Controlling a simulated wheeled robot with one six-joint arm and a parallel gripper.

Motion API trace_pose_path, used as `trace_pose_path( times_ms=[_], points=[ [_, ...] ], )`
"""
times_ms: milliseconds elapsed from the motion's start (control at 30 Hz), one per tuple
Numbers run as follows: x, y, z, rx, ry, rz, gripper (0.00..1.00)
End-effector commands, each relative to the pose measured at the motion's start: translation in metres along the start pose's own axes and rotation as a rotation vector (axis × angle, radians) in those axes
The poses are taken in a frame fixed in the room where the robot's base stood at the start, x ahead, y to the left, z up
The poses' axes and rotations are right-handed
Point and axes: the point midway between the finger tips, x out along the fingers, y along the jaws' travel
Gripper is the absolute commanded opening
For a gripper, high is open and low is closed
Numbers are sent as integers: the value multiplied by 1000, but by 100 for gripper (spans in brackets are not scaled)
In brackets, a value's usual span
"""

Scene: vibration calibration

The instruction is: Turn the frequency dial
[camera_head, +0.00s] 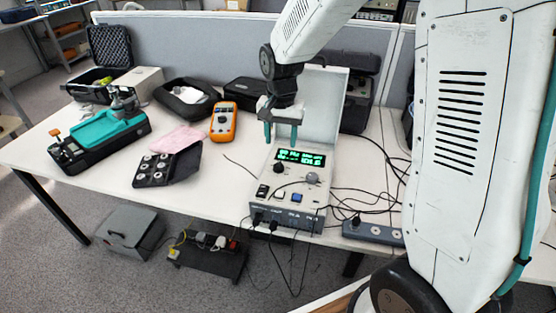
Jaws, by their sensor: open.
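The calibration unit (265,211) stands on the white table, a light grey box with a raised lid (328,108) behind it. Its green display (300,157) is lit. Below the display are a dark knob (279,168) on the left and a grey knob (312,178) on the right; I cannot tell which is the frequency dial. Switches and a blue button (296,198) sit nearer the front edge. My gripper (281,137) points down above the back of the unit, near the display. Its teal fingers are apart with nothing between them. It appears clear of both knobs.
An orange multimeter (224,122) lies left of the unit. Farther left are a black tray (163,168), a pink cloth (179,139) and a teal-topped device (106,130). A power strip (373,233) and loose black cables lie right of the unit.

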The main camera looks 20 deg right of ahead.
Motion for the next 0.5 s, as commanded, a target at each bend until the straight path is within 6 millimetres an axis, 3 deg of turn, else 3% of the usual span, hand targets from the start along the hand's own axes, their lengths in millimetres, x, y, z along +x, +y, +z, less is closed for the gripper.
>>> trace_pose_path(
  times_ms=[500],
  points=[
    [71, -8, -6, 25, -6, 4, 51]
  ],
)
